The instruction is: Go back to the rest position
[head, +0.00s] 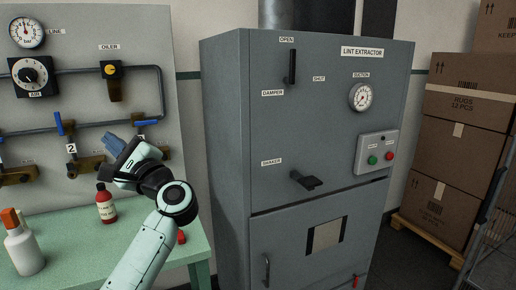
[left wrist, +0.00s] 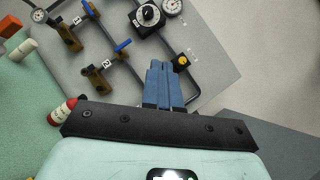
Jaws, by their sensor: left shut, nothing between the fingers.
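My left gripper (head: 112,143) is raised above the green table in front of the grey air panel, with its blue fingers pointing up and left. In the left wrist view the blue fingers (left wrist: 160,68) lie together, shut and empty. They show against the panel, just left of the oiler's yellow knob; I cannot tell how far apart they are from it. My left arm comes in from the bottom of the head view. My right gripper is not in view.
The green table (head: 130,240) bears a red bottle (head: 106,206) below my gripper and a white bottle (head: 22,250) with an orange cap. The grey lint extractor (head: 228,150) stands right of my arm. Stacked boxes (head: 450,155) and a wire cart (head: 497,225) stand at the right.

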